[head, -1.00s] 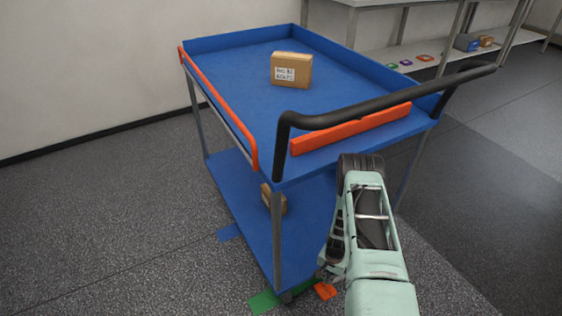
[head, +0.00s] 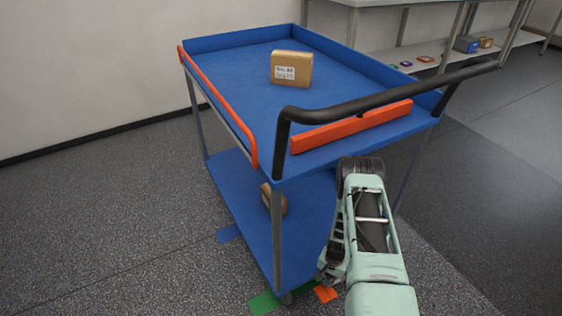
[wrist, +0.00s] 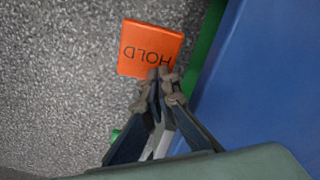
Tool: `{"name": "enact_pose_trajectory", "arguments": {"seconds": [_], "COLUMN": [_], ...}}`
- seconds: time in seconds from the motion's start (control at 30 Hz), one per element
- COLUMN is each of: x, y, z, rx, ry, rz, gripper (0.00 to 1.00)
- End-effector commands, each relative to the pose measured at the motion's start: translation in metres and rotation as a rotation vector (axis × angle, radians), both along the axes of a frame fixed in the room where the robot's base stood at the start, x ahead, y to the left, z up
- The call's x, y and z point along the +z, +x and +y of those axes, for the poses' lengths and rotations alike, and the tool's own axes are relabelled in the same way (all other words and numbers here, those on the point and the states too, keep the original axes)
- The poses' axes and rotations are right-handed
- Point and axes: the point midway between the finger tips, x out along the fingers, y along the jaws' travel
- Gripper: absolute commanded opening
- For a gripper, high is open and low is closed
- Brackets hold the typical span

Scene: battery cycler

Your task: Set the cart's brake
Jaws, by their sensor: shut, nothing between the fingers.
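The blue cart (head: 240,85) stands in front of me with its black push handle (head: 390,100) at the near right end. An orange plate marked HOLD (wrist: 150,48) is low by the cart's near end; it also shows in the head view (head: 325,293). My gripper (wrist: 165,75) is shut and empty, pointing down, its fingertips at the plate's edge in the wrist view. I cannot tell whether they touch it. In the head view, my arm hides part of the cart's near end. A green piece (head: 263,302) lies left of the plate.
Brown boxes sit on the cart's top (head: 291,68) and lower shelf (head: 274,198). A long orange bar (head: 350,127) lies under the handle. A shelf unit (head: 400,57) stands behind. Floor at right is clear.

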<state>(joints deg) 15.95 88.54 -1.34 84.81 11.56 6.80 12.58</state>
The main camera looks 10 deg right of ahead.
Motion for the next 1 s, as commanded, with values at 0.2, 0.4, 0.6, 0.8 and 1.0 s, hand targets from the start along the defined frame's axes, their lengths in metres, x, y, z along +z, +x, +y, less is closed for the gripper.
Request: {"name": "enact_pose_trajectory", "arguments": {"seconds": [0.2,0.4,0.6,0.8,1.0], "x": [-0.005,-0.008,-0.011,-0.014,-0.017], "y": [0.0,0.0,0.0,0.0,0.0], "z": [-0.001,-0.001,-0.001,-0.001,-0.001], "rx": [0.0,0.0,0.0,0.0,0.0], "ry": [-0.001,-0.001,-0.001,-0.001,-0.001], "rz": [0.0,0.0,0.0,0.0,-0.001], "gripper": [0.0,0.0,0.0,0.0,0.0]}}
